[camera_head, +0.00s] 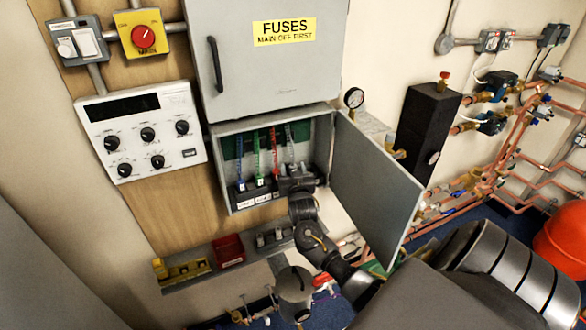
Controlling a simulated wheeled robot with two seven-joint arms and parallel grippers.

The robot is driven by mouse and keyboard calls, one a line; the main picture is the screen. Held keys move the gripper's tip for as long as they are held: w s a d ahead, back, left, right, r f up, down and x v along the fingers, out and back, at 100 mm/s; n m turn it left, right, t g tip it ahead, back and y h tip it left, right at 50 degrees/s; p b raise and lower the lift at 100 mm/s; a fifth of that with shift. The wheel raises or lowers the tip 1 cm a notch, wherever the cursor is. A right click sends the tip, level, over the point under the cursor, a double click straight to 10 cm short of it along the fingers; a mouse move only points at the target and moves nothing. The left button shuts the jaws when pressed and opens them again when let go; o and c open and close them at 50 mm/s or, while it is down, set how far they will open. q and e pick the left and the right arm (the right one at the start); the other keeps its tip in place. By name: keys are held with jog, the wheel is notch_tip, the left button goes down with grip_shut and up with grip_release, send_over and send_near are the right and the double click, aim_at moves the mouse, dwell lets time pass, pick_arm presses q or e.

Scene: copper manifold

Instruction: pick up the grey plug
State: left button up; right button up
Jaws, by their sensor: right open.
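The open box (222,150) under the fuse cabinet holds blue, green, red and grey leads hanging side by side. The grey lead (290,145) is the rightmost and runs down behind my right gripper. The grey plug at its lower end is hidden or too small to make out against the gripper. My right gripper (294,170) is open inside the right part of the box, at the lower end of the grey lead. I cannot tell whether its fingers touch the plug. My left gripper is not in view.
The box's open door (375,185) stands close to the right of my right arm. A shelf (200,279) below carries a red box (229,249) and yellow parts (182,269). The closed fuse cabinet (265,75) is above. Copper pipes (490,180) run along the right wall.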

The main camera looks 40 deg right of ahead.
jog(key=shift+w+d, duration=0.3)
jog(key=shift+w, duration=0.1)
jog(key=shift+s+a, duration=0.1)
jog(key=c, duration=1)
jog(key=shift+c, duration=0.2)
jog(key=shift+r+b, duration=0.5)
jog(key=shift+r, duration=0.1)
jog(key=s+r+b, duration=0.3)
jog(key=s+r, duration=0.8)
jog(key=s, duration=0.3)
jog(key=shift+a+r+b, duration=0.3)
jog(key=shift+r+b, duration=0.1)
